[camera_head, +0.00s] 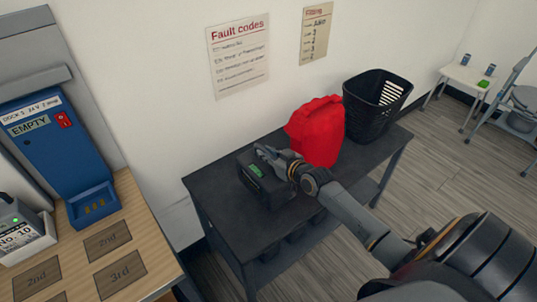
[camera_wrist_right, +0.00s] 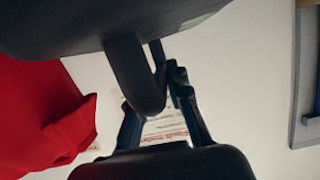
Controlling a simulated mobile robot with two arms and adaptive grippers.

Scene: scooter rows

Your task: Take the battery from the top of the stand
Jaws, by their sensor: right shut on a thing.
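The battery (camera_head: 262,188) is a dark box with a small green display, at the left part of the black stand's top (camera_head: 215,188) in the head view. I cannot tell whether its underside touches the stand. My right gripper (camera_head: 272,158) reaches in from the right and is shut on the battery's top handle. In the right wrist view, the battery (camera_wrist_right: 110,25) fills the top as a dark body, and my right gripper's fingers (camera_wrist_right: 180,95) meet its curved handle. My left gripper is not in view.
A red jerrycan (camera_head: 318,130) stands right behind my gripper, with a black basket (camera_head: 374,105) further right on the stand. On the left, a blue dock (camera_head: 60,145) marked EMPTY and another battery (camera_head: 22,235) labelled No. 10 are at a wooden counter (camera_head: 140,220).

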